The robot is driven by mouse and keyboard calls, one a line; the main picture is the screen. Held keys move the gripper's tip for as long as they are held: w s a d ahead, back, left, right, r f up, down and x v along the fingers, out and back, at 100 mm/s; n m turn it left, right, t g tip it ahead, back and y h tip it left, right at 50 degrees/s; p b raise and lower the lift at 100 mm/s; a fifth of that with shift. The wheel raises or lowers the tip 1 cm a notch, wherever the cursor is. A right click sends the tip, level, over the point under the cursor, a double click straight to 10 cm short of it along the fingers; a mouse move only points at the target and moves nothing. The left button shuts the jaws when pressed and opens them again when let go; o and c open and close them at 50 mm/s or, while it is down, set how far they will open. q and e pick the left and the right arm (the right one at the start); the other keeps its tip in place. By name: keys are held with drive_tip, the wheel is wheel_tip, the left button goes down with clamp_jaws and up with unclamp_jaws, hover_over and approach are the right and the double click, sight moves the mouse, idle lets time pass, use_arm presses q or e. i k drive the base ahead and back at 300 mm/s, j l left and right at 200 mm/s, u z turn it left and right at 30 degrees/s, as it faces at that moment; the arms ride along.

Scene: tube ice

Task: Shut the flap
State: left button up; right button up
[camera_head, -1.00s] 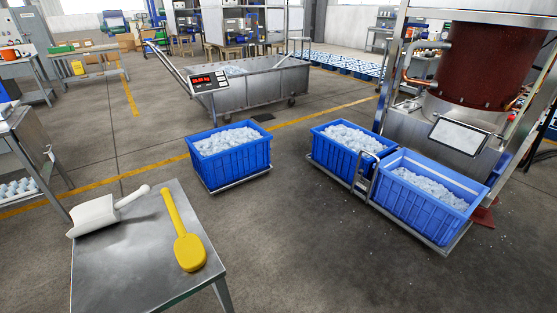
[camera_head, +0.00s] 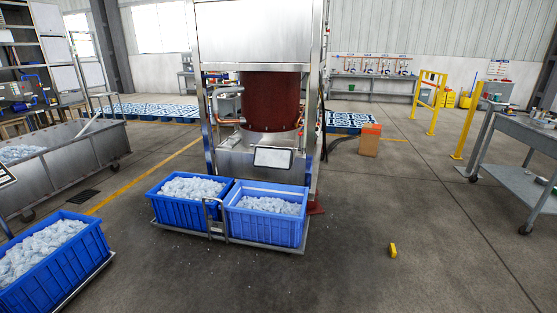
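The tall ice machine (camera_head: 258,40) stands at the middle of the view, with a dark red drum (camera_head: 270,101) in its frame. A pale panel with a dark rim (camera_head: 273,157) sits tilted on the machine's front below the drum. It may be the flap, but I cannot tell, nor whether it is open or shut. Two blue crates of ice, one on the left (camera_head: 178,212) and one on the right (camera_head: 262,230), stand on a low cart in front of the machine. Neither of my grippers is in view.
Another blue crate of ice (camera_head: 60,285) stands at the lower left, near a steel tub (camera_head: 75,165). A small yellow object (camera_head: 393,250) lies on the floor at right. A steel table (camera_head: 525,135) stands at the right edge. The floor in front of the cart is clear.

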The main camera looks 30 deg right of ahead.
sight(280, 158)
drive_tip(key=z, duration=0.95)
drive_tip(key=i+j+z, duration=0.1)
drive_tip(key=i, duration=0.25)
